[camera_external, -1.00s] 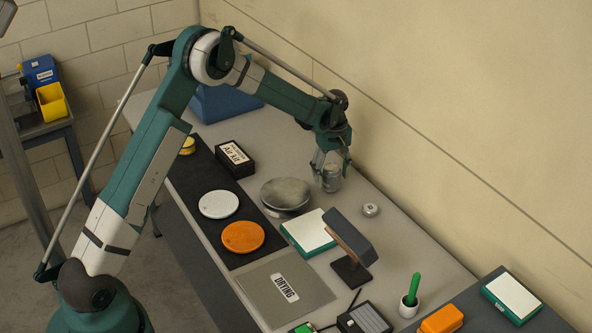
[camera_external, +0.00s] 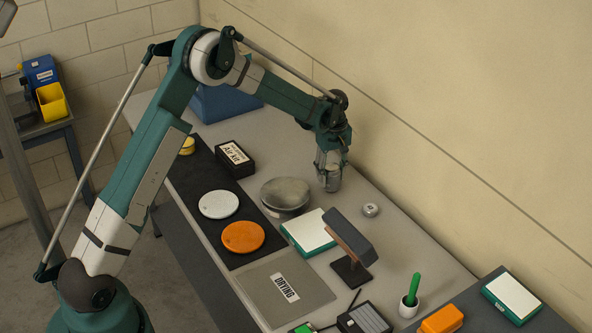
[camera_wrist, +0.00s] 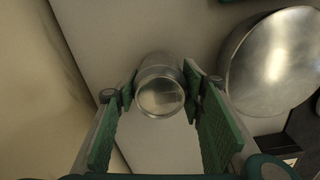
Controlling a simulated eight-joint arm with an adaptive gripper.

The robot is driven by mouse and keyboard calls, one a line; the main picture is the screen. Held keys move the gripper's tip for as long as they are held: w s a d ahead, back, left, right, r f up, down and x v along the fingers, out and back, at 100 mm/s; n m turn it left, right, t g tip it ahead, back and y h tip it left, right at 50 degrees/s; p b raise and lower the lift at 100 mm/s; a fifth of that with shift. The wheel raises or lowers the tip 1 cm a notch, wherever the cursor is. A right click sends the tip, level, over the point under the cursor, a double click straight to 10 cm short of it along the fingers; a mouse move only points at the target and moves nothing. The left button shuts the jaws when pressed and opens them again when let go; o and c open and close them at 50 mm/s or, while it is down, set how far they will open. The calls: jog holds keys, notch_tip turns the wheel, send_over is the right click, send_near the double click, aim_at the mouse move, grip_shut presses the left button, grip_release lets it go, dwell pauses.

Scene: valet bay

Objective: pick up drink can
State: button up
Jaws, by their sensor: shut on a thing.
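The drink can (camera_external: 329,184) is a plain silver cylinder near the back wall, to the right of a round metal tin. My gripper (camera_external: 330,172) is around it from above. In the wrist view the can (camera_wrist: 161,92) sits between the fingertips of my gripper (camera_wrist: 160,88), whose green pads touch it on both sides. My gripper is shut on the can. The can looks upright and at the table surface; whether it is clear of the table I cannot tell. My fingers hide part of it in the external view.
The round metal tin (camera_external: 286,194) stands close on the left and shows in the wrist view (camera_wrist: 278,62). A green-edged white box (camera_external: 308,232), a dark tilted stand (camera_external: 350,240) and a small round tin (camera_external: 371,209) lie nearer the front. The wall (camera_external: 420,110) is close behind.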

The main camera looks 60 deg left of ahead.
jog(key=shift+r, duration=0.15)
jog(key=shift+r+b, duration=0.45)
jog(key=shift+r, duration=4.45)
